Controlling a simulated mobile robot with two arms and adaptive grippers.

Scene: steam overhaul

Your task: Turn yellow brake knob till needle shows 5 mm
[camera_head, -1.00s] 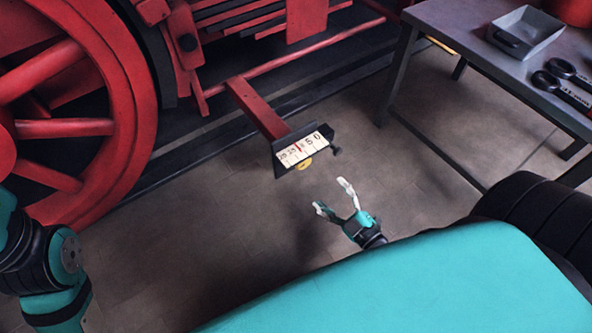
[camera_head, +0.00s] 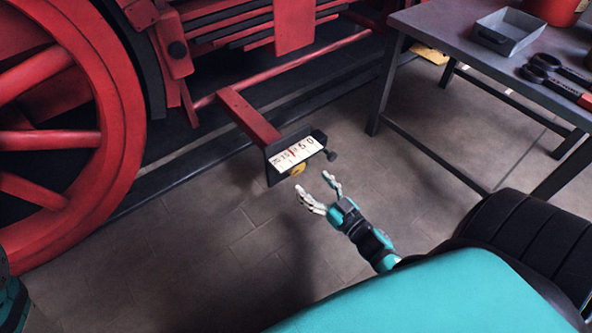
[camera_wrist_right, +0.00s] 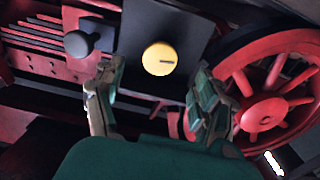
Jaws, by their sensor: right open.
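The yellow brake knob (camera_head: 297,169) sits under the white scale plate (camera_head: 296,153) on a dark bracket. It also shows in the right wrist view (camera_wrist_right: 159,58), with a short dark mark pointing right. The scale reads from 20 at left to 0 at right. The red needle (camera_head: 291,154) appears between 15 and 10; its exact reading is too small to tell. My right gripper (camera_head: 316,184) is open and empty, just in front of the knob and apart from it. In the right wrist view its fingers (camera_wrist_right: 153,80) stand either side below the knob.
A dark round knob (camera_head: 331,155) sticks out at the bracket's right side, close to my right fingers. A red arm (camera_head: 248,118) carries the bracket. A red wheel (camera_head: 60,140) stands left. A grey table (camera_head: 440,30) with a tray (camera_head: 510,34) stands right. Floor around is clear.

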